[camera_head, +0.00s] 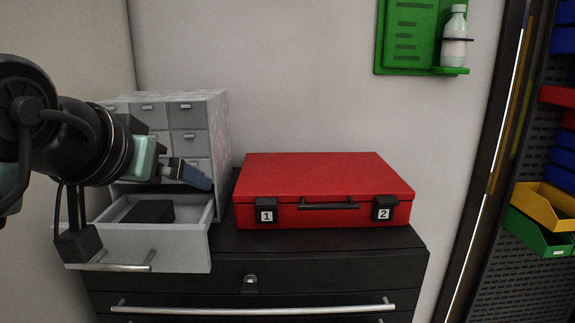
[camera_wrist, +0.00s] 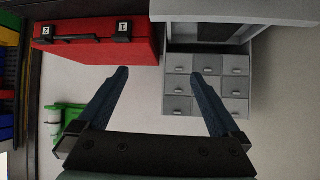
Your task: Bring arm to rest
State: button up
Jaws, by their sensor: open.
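My arm reaches in from the left in the head view. My gripper (camera_head: 190,172) is in front of the grey drawer cabinet (camera_head: 218,130), above its pulled-out bottom drawer (camera_head: 185,240). In the wrist view my gripper (camera_wrist: 160,78) shows two blue fingers spread wide apart with nothing between them. The cabinet (camera_wrist: 207,82) also shows there, behind and beside the right finger. A dark block (camera_head: 148,211) lies inside the open drawer.
A closed red case (camera_head: 320,177) with latches marked 1 and 2 lies on the dark tool chest (camera_head: 330,262). A green wall holder (camera_head: 407,40) carries a white bottle (camera_head: 455,38). Coloured bins (camera_head: 545,205) hang at the right. The wall space above the case is clear.

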jog(key=d+r+m+t+h+b, duration=0.15)
jog(key=d+r+t, duration=0.5)
jog(key=d, duration=0.65)
jog(key=s+d+r+n+t+y+b, duration=0.1)
jog(key=s+d+r+t, duration=0.1)
jog(key=s+t, duration=0.3)
jog(key=s+d+r+n+t+y+b, duration=0.1)
jog(key=s+r+t, duration=0.3)
jog(key=s, duration=0.6)
jog(key=shift+d+r+n+t, duration=0.3)
jog(key=shift+d+n+t, duration=0.05)
jog(key=shift+d, duration=0.1)
